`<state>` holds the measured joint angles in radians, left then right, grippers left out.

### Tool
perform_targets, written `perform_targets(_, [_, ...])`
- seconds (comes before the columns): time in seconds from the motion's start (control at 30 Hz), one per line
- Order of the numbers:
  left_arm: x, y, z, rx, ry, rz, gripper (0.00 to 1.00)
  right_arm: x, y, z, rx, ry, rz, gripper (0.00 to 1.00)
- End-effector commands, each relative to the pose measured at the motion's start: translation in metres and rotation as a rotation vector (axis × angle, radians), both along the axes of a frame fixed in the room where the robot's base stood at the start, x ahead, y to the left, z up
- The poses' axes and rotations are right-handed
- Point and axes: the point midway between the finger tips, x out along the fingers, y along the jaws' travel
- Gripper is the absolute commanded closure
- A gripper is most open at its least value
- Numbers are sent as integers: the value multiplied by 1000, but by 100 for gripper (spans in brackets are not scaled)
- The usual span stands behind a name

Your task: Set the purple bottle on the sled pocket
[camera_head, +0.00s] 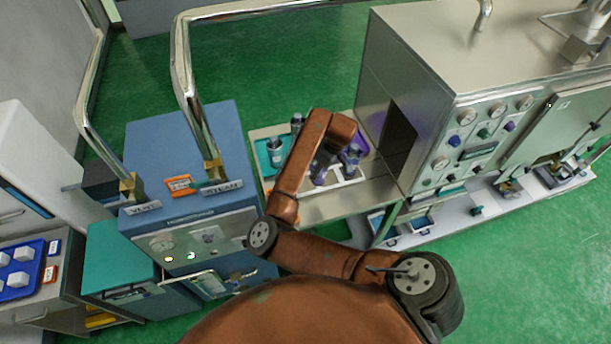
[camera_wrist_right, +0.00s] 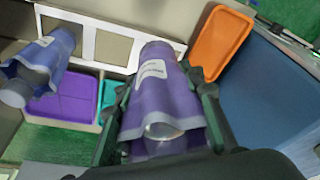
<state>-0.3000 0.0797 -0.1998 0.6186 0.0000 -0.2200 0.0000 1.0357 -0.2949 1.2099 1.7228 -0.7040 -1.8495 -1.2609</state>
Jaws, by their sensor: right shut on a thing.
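My right gripper (camera_wrist_right: 160,110) is shut on a purple bottle (camera_wrist_right: 158,88), a clear bottle in a purple sleeve with a white label. The fingers press its two sides. In the head view the held bottle (camera_head: 321,167) is partly hidden by my brown arm. The white sled (camera_wrist_right: 88,40) with its rectangular pockets lies past the held bottle's far end. It also shows in the head view (camera_head: 347,182). Whether the bottle touches the sled I cannot tell. My left gripper is not in view.
A purple tray (camera_wrist_right: 75,95), a teal tray (camera_wrist_right: 112,90) and an orange tray (camera_wrist_right: 220,42) are close by. Dark-capped bottles (camera_head: 276,152) stand at the teal tray. The steel machine (camera_head: 425,100) rises to the right, the blue steam unit (camera_head: 165,140) to the left.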

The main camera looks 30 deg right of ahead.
Motion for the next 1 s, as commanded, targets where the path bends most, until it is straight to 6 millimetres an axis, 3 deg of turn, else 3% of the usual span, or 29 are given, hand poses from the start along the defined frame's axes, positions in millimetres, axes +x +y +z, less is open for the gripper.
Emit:
perform_targets(0.1, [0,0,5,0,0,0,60,29,5,-10,2,0,2,97])
perform_targets(0.4, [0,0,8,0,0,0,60,65,10,-58,0,0,-2,97])
perform_targets(0.57, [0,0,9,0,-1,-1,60,72,11,-67,-1,0,-2,97])
perform_targets(0.8, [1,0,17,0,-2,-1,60,74,12,-95,0,0,-4,97])
perform_targets(1.0, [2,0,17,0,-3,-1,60,74,12,-101,-1,0,-3,97])
